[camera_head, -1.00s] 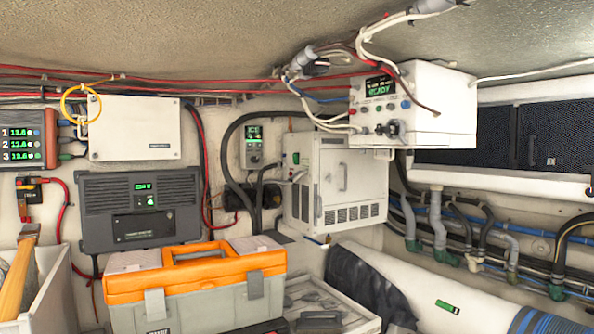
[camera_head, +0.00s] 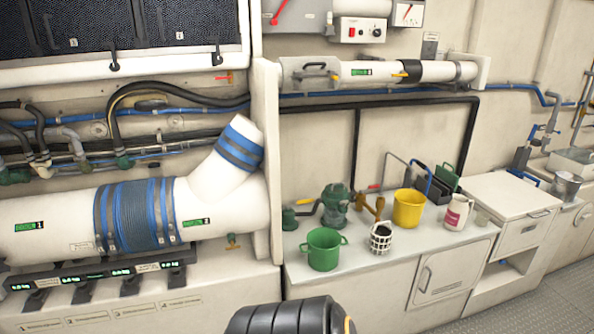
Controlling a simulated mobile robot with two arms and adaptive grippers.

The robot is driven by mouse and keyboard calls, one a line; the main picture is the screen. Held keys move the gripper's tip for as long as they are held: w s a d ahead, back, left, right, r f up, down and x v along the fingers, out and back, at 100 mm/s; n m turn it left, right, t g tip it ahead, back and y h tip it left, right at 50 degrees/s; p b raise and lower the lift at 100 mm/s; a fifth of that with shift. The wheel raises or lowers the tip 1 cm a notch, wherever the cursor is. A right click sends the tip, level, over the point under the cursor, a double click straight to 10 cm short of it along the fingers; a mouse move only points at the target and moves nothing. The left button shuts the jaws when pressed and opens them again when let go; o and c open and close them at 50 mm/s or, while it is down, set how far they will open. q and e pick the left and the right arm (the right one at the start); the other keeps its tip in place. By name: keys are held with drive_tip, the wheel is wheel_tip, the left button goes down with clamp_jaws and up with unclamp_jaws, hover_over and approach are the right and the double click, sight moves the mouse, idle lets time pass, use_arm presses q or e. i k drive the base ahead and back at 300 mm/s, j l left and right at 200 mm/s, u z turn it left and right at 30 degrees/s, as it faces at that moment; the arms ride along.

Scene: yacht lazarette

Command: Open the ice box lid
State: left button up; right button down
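No ice box is labelled clearly in the camera_head view. A white box-shaped cabinet (camera_head: 508,203) with a flat, closed top stands at the right end of the counter and may be the ice box; I cannot tell for sure. A small dark handle or latch shows on its upper front, above an open recess. Neither gripper can be made out. A dark rounded ribbed part (camera_head: 290,317) sits at the bottom edge; I cannot tell what it is.
The counter (camera_head: 345,270) holds a green pot (camera_head: 323,250), a yellow bucket (camera_head: 408,209), a white jug (camera_head: 457,214) and a basket (camera_head: 380,238). A closed white door (camera_head: 450,272) is in its front. Large white pipes (camera_head: 50,225) fill the left. Grey floor (camera_head: 545,307) is clear at lower right.

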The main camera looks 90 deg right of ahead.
sight(507, 198)
drive_tip(key=z, duration=4.3)
drive_tip(key=i+l, duration=0.2)
drive_tip(key=i, duration=0.15)
drive_tip(key=i+u, duration=0.05)
